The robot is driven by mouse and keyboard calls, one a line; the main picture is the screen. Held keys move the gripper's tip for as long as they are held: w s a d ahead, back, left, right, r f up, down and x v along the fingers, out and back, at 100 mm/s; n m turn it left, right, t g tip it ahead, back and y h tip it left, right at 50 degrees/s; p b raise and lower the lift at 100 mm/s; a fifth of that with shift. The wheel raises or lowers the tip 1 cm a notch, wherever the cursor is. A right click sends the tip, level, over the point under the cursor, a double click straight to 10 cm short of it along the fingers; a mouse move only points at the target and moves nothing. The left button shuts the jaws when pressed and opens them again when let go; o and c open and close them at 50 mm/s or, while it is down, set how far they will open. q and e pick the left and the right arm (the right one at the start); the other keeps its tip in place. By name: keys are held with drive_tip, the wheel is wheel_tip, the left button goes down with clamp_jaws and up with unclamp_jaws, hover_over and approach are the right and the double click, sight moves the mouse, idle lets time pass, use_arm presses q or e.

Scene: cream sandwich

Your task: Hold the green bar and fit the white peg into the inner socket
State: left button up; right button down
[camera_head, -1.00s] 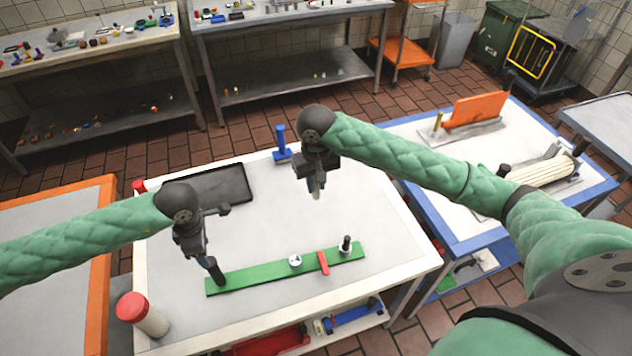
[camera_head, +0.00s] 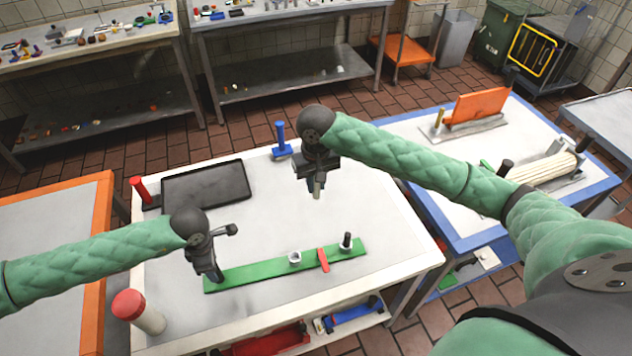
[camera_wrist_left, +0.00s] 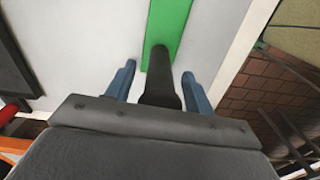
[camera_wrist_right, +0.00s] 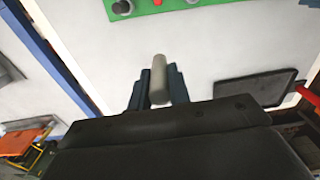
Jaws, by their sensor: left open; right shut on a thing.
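The green bar (camera_head: 258,271) lies flat on the white table, with a dark upright handle at its left end. That handle (camera_wrist_left: 160,75) stands between the two blue fingers of my open left gripper (camera_wrist_left: 160,72), which does not visibly grip it. In the head view my left gripper (camera_head: 215,275) covers most of the handle. My right gripper (camera_head: 317,190) is shut on the white peg (camera_wrist_right: 158,82), which hangs down above the table behind the bar. The inner socket (camera_head: 294,258) is a white ring on the bar, left of a red strip (camera_head: 323,260).
A second white socket (camera_head: 345,251) with a black handle (camera_head: 347,240) is at the bar's right end. A black tray (camera_head: 206,186), a blue upright tool (camera_head: 281,140) and a red-capped jar (camera_head: 138,310) stand on the table.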

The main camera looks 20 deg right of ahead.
use_arm(q)
drive_tip(key=shift+f, duration=0.7)
clamp_jaws()
unclamp_jaws()
drive_tip(key=shift+c, duration=0.4)
clamp_jaws()
idle(1.1)
